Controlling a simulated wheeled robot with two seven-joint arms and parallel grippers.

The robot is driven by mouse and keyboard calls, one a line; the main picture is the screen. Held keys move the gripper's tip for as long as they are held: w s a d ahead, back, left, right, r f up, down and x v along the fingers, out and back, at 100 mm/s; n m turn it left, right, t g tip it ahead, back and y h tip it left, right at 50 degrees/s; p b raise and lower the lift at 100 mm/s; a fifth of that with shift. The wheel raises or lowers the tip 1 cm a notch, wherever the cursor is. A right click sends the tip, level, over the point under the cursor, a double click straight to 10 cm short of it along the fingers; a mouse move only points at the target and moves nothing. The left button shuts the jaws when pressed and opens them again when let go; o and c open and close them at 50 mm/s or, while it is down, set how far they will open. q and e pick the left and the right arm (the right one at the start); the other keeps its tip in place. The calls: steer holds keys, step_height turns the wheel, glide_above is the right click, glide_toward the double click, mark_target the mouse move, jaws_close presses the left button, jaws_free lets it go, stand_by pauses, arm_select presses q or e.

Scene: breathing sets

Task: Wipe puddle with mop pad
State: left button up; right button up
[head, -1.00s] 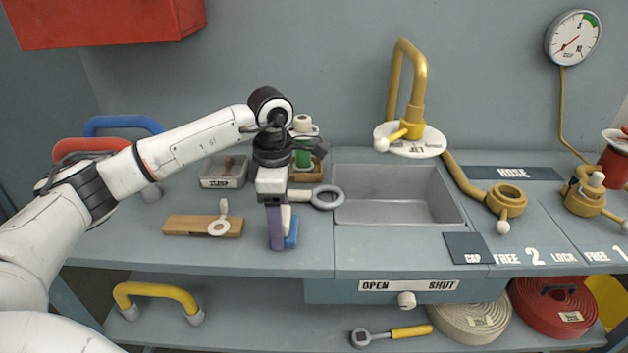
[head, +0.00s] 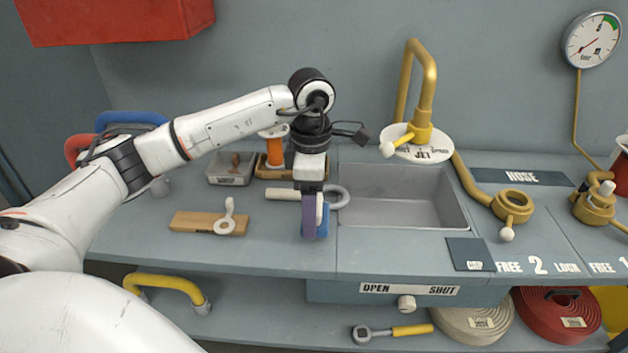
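My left gripper (head: 314,232) hangs pointing down over the counter, just left of the sink (head: 400,200). One purple finger shows. Beside it is a blue mop pad (head: 323,220) with a white part, held at the fingers, low at the counter surface. I cannot tell whether the pad touches the counter. I cannot make out a puddle; the arm and pad may hide part of the counter. My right gripper is not in view.
A ring-ended tool (head: 338,195) lies behind the gripper. A wooden block with a white ring (head: 190,222) is to its left. The yellow tap (head: 420,110) rises behind the sink. The counter's front edge is close.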

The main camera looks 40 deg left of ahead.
arm_select(q)
steer(key=shift+r+p, duration=1.2)
steer(key=shift+r, duration=0.9)
